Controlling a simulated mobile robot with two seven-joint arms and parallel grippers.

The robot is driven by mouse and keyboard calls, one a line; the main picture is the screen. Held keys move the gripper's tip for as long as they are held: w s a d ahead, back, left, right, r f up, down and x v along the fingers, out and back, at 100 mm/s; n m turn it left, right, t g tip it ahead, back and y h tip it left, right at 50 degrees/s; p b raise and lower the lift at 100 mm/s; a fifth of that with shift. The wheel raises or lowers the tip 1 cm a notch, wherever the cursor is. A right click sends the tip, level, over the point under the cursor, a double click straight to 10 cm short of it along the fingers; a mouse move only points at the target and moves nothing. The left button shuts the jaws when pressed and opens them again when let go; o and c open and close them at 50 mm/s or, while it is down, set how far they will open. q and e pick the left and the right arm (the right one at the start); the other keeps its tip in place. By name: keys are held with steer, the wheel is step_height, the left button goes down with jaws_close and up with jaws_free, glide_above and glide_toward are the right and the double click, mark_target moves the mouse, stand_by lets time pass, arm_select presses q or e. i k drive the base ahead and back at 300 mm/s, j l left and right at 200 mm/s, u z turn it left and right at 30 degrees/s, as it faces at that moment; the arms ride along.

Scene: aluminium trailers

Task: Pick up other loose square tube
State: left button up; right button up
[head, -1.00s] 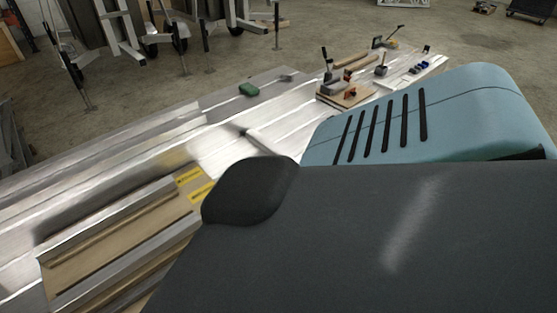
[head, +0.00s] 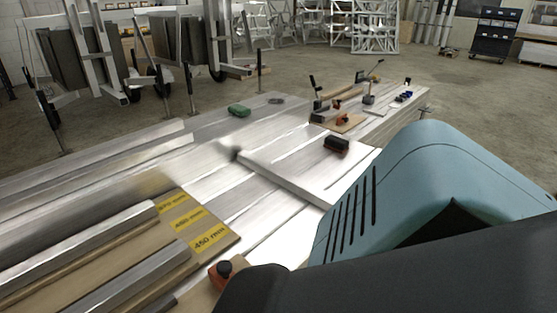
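Two silvery square tubes lie in parallel on a wooden board at the lower left of the head view, the farther one (head: 85,238) and the nearer one (head: 140,277). The board (head: 226,236) carries yellow labels, one reading 450 mm. Another pale bar (head: 285,182) lies across the metal table in the middle; I cannot tell if it is a loose square tube. My teal and dark arm parts fill the lower right and hide the table there. Neither gripper shows.
The metal table (head: 215,150) also bears a green object (head: 239,110), a dark brush-like block (head: 336,145) and an orange and black object (head: 226,271). Clamps and tools (head: 345,105) stand at its far end. Trailer frames (head: 120,55) stand behind on open floor.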

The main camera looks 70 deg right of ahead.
mark_target(322, 200)
steer(key=i, duration=0.5)
steer(key=z, duration=2.45)
